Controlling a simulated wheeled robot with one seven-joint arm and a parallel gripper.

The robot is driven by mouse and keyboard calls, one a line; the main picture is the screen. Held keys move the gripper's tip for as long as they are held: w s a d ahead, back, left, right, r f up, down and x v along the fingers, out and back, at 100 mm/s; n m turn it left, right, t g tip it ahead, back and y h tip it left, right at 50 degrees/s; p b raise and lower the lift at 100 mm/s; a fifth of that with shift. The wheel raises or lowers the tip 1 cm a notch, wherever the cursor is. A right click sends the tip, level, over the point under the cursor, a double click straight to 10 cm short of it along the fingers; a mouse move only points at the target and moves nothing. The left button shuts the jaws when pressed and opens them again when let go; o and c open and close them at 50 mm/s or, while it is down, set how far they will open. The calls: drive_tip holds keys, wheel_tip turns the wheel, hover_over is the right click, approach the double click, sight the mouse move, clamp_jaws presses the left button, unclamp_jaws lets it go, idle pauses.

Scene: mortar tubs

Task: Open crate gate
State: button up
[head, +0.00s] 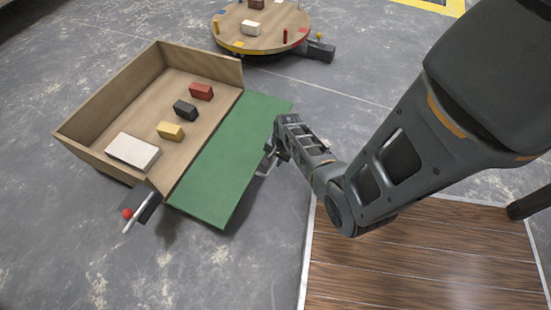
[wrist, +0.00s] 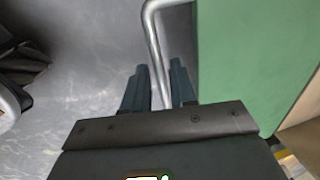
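The wooden crate (head: 105,92) stands at the left in the head view. Its green gate (head: 228,160) is swung outward and down from the crate's right side, its outer edge above the floor. The green gate also fills the right of the wrist view (wrist: 250,60). A bent metal handle (wrist: 153,40) stands out from the gate. My gripper (wrist: 160,85) is at the gate's outer edge, with the handle bar between its two fingers, which look closed on it. In the head view my gripper (head: 270,155) is partly hidden by my wrist.
Red (head: 201,91), black (head: 185,110), yellow (head: 171,131) and white (head: 132,151) blocks lie in the crate. A red-knobbed lever (head: 134,213) sits at its front corner. A round turntable (head: 262,40) stands behind. A wood-plank platform (head: 420,260) is at front right. Floor in front is clear.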

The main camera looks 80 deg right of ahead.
clamp_jaws()
idle(0.3)
wheel_tip(320, 180, up, 8)
drive_tip(key=w+g+p, duration=0.2)
drive_tip(key=g+p, duration=0.1)
drive_tip(key=p, duration=0.4)
drive_tip(key=shift+d+y+p, duration=0.2)
drive_tip(key=shift+y+p, duration=0.15)
drive_tip(key=shift+y, duration=0.05)
drive_tip(key=shift+w, duration=0.1)
drive_tip(key=shift+o, duration=1.3)
unclamp_jaws()
